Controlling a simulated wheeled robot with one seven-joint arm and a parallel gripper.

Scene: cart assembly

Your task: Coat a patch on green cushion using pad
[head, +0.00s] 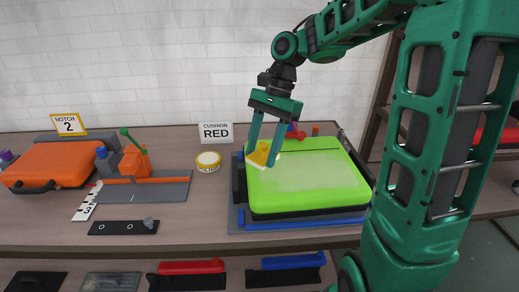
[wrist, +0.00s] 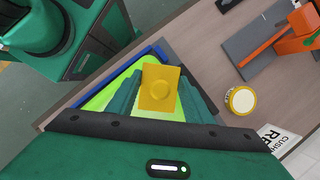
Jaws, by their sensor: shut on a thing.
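My gripper (head: 264,154) is shut on the yellow pad (head: 260,154), which is held over the left part of the green cushion (head: 318,200). The pad also shows between the fingers in the wrist view (wrist: 160,88). The cushion lies on a dark tray with blue edging (head: 300,222). A paler, whitish area covers the middle of the cushion's top. I cannot tell whether the pad touches the cushion.
A round yellow-and-white tin (head: 208,161) stands left of the cushion. A sign reading "CUSHION RED" (head: 214,133) stands behind it. An orange case (head: 50,163) and an orange clamp-like tool (head: 135,160) are farther left.

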